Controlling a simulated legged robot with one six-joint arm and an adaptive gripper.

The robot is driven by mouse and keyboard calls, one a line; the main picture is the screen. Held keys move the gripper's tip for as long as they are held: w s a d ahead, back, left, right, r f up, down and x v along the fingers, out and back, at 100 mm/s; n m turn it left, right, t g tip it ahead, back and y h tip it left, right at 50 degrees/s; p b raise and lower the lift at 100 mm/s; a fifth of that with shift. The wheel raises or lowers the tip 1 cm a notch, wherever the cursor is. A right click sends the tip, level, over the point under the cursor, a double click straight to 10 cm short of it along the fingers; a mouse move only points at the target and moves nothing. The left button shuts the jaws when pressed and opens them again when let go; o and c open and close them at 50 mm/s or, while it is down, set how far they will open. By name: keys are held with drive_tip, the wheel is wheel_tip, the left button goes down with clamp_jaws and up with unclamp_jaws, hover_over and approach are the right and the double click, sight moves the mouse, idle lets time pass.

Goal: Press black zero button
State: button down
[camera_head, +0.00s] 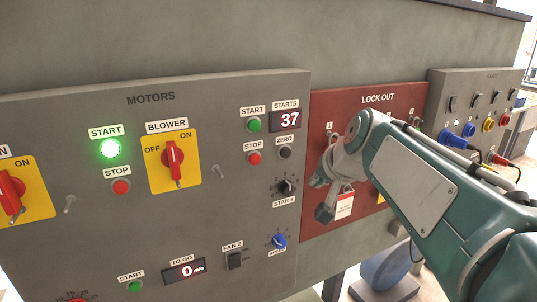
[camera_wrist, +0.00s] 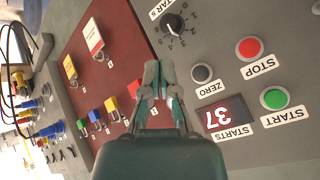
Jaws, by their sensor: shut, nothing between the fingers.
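The black zero button (camera_head: 284,152) sits under the ZERO label on the grey motors panel, below the STARTS display (camera_head: 286,119) reading 37. In the wrist view the zero button (camera_wrist: 202,73) is right of my fingertips, beside its ZERO label. My gripper (camera_head: 318,181) is shut and empty. In the head view it is in front of the red lock out panel, to the right of and below the button. In the wrist view my gripper (camera_wrist: 158,72) appears over the border between the red and grey panels, apart from the button.
A red stop button (camera_head: 255,158) and green start button (camera_head: 254,125) lie left of the zero button. A black star knob (camera_head: 286,187) is below it. The red lock out panel (camera_head: 318,110) carries hanging padlocks and tags, partly hidden by my arm. A lit green start button (camera_head: 110,148) is further left.

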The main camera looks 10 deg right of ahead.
sight(285, 153)
drive_tip(key=shift+w+d+r, duration=0.3)
drive_tip(key=shift+w+d, duration=0.15)
drive_tip(key=shift+w, duration=0.15)
drive_tip(key=shift+a, duration=0.1)
drive_tip(key=shift+w+a, duration=0.55)
drive_tip(key=shift+w, duration=0.85)
drive_tip(key=shift+w+a, duration=0.5)
drive_tip(key=shift+w, duration=0.9)
drive_tip(key=shift+w+a, duration=0.55)
drive_tip(key=shift+w, duration=0.85)
drive_tip(key=shift+w, duration=0.1)
drive_tip(key=shift+w, duration=0.25)
